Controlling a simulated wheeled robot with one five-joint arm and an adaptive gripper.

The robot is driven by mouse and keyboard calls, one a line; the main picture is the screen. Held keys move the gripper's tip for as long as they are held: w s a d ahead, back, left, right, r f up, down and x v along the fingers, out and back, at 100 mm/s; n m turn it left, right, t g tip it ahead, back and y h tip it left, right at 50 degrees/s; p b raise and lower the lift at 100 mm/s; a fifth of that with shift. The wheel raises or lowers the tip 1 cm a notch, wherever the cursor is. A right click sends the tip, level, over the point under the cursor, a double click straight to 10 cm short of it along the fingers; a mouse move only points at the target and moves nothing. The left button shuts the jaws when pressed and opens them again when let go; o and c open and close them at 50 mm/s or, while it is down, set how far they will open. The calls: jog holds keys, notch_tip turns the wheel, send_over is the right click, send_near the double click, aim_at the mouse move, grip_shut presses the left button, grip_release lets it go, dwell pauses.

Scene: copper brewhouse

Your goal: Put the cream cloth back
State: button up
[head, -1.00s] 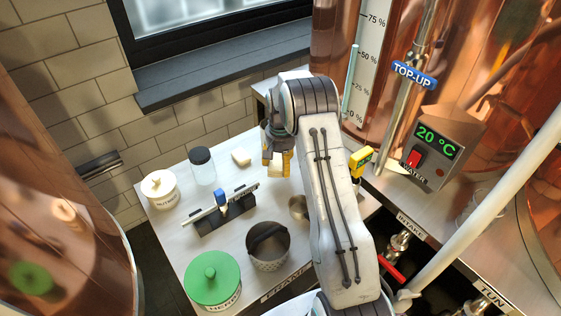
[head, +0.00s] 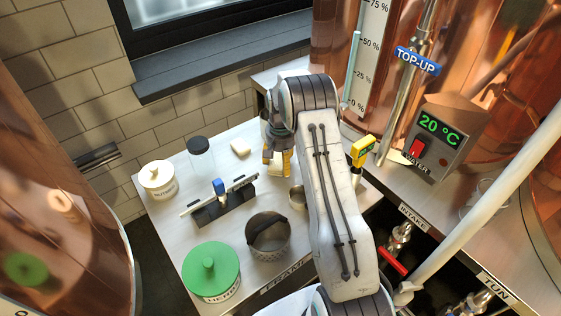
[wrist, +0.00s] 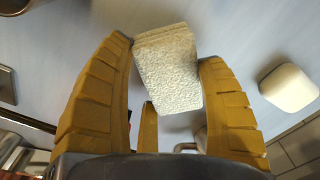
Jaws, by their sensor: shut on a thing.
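The cream cloth (wrist: 168,68) is a folded, rough-textured block between the yellow fingers of my gripper (wrist: 166,80) in the wrist view. My gripper is shut on it. In the head view my gripper (head: 277,160) is over the back right part of the pale worktop, fingers pointing down. Only a small part of the cloth (head: 274,171) shows there, partly hidden by the fingers. I cannot tell whether the cloth touches the worktop.
A smooth white block (head: 241,147) lies left of my gripper. A dark-lidded glass jar (head: 201,156), a white lidded pot (head: 158,180), a black rack (head: 222,205), a metal bucket (head: 270,240) and a green-lidded jar (head: 212,272) share the worktop. A yellow-headed instrument (head: 362,151) stands right.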

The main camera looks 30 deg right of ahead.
aim_at(280, 161)
jog(key=shift+f+b, duration=0.4)
jog(key=shift+f, duration=0.15)
jog(key=o, duration=1.3)
jog(key=shift+o, duration=0.2)
jog(key=shift+r, duration=0.1)
notch_tip(280, 161, up, 12)
